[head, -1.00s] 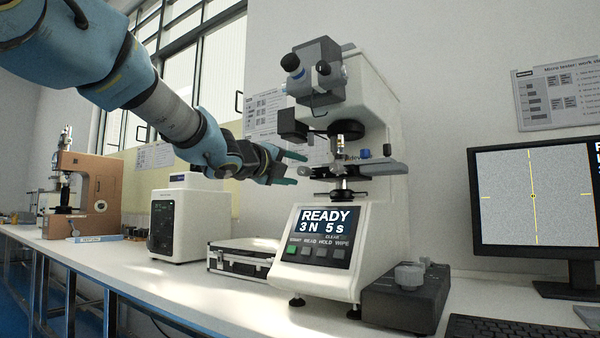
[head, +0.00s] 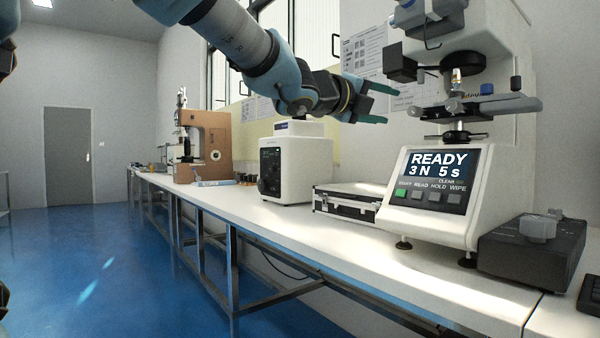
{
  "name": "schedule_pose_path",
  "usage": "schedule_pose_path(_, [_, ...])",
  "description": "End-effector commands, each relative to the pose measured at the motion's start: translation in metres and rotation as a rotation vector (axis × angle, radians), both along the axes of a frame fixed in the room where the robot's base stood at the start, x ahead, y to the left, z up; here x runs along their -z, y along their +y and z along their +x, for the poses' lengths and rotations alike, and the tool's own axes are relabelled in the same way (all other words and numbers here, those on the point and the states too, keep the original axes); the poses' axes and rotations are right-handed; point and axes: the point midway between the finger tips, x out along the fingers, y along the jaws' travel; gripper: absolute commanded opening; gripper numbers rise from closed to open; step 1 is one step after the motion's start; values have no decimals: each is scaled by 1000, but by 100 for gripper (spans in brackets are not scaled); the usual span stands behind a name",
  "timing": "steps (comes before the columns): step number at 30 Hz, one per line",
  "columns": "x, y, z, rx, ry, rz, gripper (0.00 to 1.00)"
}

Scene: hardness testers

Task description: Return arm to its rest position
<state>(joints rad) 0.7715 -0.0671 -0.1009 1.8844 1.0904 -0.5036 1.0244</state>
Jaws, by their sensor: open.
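My arm reaches in from the top of the head view. My gripper (head: 378,103) is at its end, pointing right, with its two green fingers apart and nothing between them. It is raised above the bench, left of the white hardness tester (head: 445,195) and apart from it as far as this view shows. The tester's screen (head: 438,170) reads READY, 3 N 5 s. Its stage (head: 475,107) is to the right of my fingertips.
A white bench (head: 300,217) runs along the wall. It carries a silver case (head: 345,205), a white box-shaped instrument (head: 297,168), a brown tester (head: 210,150) and a dark grey control box (head: 533,245). Blue floor (head: 110,260) lies open at left, with a grey door (head: 68,155) beyond.

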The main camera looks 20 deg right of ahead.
Motion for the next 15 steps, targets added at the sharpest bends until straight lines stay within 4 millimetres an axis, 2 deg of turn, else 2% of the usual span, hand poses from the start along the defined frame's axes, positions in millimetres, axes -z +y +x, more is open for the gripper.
schedule_pose_path(5, [5, 3, 8, -22, 26, 2, 61])
schedule_pose_path(8, [25, 18, 33, -99, 123, 5, 61])
schedule_pose_path(11, [59, 46, 73, -238, 297, 1, 61])
schedule_pose_path(15, [123, 106, 128, -486, 593, -32, 61])
